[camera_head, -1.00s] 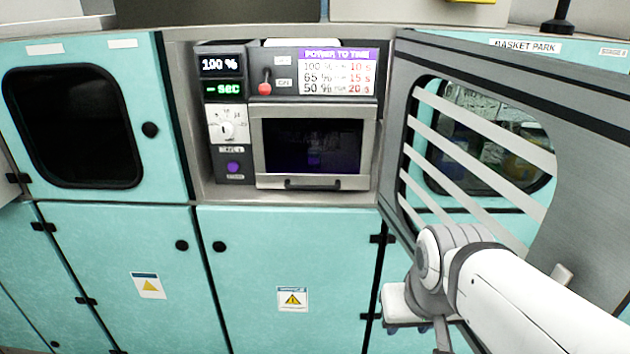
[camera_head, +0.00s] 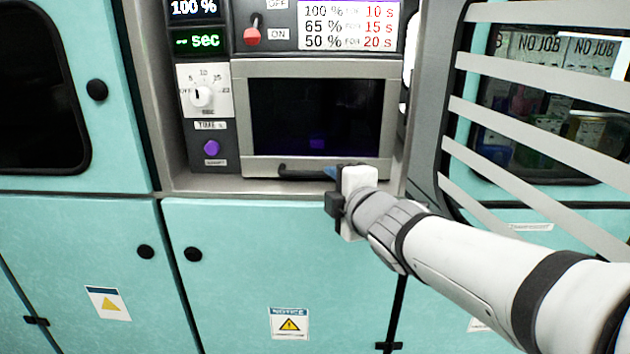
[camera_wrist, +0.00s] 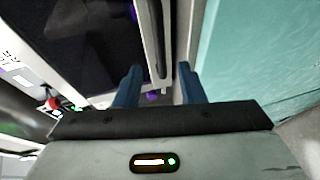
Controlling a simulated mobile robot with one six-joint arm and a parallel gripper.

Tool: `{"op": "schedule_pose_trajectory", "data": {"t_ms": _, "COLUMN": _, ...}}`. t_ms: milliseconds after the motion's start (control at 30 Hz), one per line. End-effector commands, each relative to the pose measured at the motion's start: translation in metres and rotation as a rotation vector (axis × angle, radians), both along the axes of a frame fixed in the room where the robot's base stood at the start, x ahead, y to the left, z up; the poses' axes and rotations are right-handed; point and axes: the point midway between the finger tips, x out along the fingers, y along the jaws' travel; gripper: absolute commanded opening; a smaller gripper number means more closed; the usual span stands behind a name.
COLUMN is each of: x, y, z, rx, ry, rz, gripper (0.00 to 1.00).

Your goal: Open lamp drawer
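The lamp drawer (camera_head: 372,68) has a grey frame around a dark window and is closed in the wall unit. Its black bar handle (camera_head: 283,171) runs along the lower edge. My gripper (camera_head: 333,172) is at the right end of the handle, its blue fingers partly hidden by its white body. In the wrist view, the two blue fingers of my gripper (camera_wrist: 158,72) are apart. The dark handle (camera_wrist: 157,40) lies lengthwise ahead of the gap between them. I cannot tell whether a finger touches it.
A slatted open door (camera_head: 455,120) stands to the right. Closed turquoise cabinets (camera_head: 240,260) are below. The space in front of the drawer is free, apart from my arm.

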Motion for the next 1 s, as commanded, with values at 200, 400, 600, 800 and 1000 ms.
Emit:
{"op": "schedule_pose_trajectory", "data": {"t_ms": 200, "x": 0.030, "y": 0.014, "z": -0.008, "rx": 0.001, "ry": 0.004, "rz": 0.005, "gripper": 0.36}}
{"op": "schedule_pose_trajectory", "data": {"t_ms": 400, "x": 0.052, "y": 0.023, "z": -0.012, "rx": 0.002, "ry": 0.004, "rz": 0.006, "gripper": 0.36}}
{"op": "schedule_pose_trajectory", "data": {"t_ms": 600, "x": 0.062, "y": 0.027, "z": -0.013, "rx": 0.002, "ry": 0.003, "rz": 0.006, "gripper": 0.36}}
{"op": "schedule_pose_trajectory", "data": {"t_ms": 800, "x": 0.062, "y": 0.028, "z": -0.012, "rx": 0.003, "ry": 0.004, "rz": 0.006, "gripper": 0.36}}
{"op": "schedule_pose_trajectory", "data": {"t_ms": 1000, "x": 0.062, "y": 0.028, "z": -0.013, "rx": 0.003, "ry": 0.004, "rz": 0.007, "gripper": 0.24}}
